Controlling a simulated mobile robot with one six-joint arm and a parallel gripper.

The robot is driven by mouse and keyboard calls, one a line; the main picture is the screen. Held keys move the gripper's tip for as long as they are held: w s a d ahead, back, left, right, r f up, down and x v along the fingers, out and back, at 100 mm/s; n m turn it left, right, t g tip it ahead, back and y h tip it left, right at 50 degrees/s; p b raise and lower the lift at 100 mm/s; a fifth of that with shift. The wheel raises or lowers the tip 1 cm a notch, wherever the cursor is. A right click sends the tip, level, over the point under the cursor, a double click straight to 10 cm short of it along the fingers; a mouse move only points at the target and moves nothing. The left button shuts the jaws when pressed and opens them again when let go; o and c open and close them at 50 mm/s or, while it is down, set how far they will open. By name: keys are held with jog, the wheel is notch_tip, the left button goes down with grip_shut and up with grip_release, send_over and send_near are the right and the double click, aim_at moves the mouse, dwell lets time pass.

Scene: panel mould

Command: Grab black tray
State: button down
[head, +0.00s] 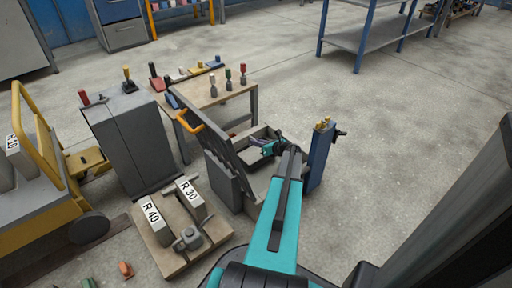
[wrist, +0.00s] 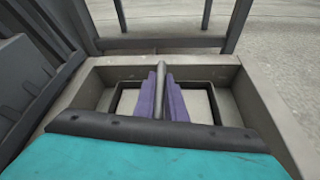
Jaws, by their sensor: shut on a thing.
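In the wrist view the black tray (wrist: 214,104) shows as a dark rectangular rim with a pale floor, inside a grey box (wrist: 92,92). A dark upright bar (wrist: 160,98) rises at its middle. My gripper (wrist: 160,76), with stepped purple fingers, is shut on this bar, one finger on each side. The near part of the tray is hidden behind the wrist.
A dark panel with an orange handle (head: 189,121) stands left of the box, and a blue post (head: 321,155) stands right of it. A wooden table (head: 205,91) with small tools is behind. Blocks R 30 and R 40 sit on a board (head: 175,258) at front left.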

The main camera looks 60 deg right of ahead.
jog(key=shift+r+p, duration=0.4)
jog(key=shift+r, duration=1.05)
